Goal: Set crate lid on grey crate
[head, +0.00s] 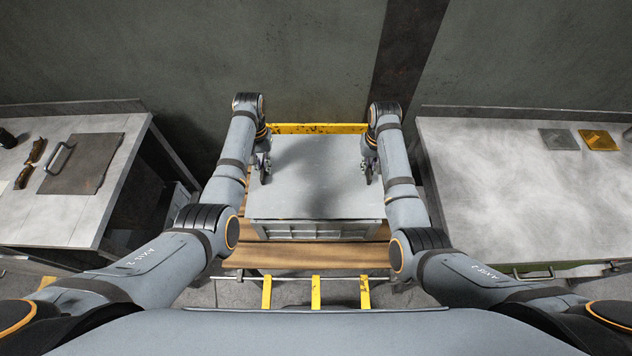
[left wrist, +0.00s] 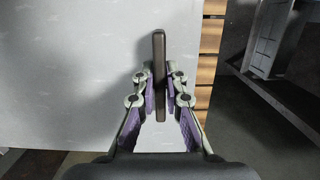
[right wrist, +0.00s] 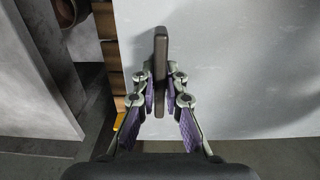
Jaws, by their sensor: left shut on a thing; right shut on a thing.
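The crate lid (head: 315,195) is a flat, light grey panel, seen from above and looking level. It covers the top of the grey crate (head: 318,231), whose ribbed front wall shows just below the lid's front edge. I cannot tell whether lid and crate touch. My left gripper (head: 264,168) is shut on a dark upright handle (left wrist: 159,65) at the lid's left side. My right gripper (head: 369,168) is shut on a matching handle (right wrist: 160,62) at the right side. The crate's inside is hidden.
The crate stands on a wooden pallet (head: 300,257), with a yellow bar (head: 318,128) behind. A left bench (head: 75,210) carries a dark plate (head: 82,163) with a handle. A right bench (head: 530,195) holds a dark square (head: 558,139) and an orange square (head: 598,140).

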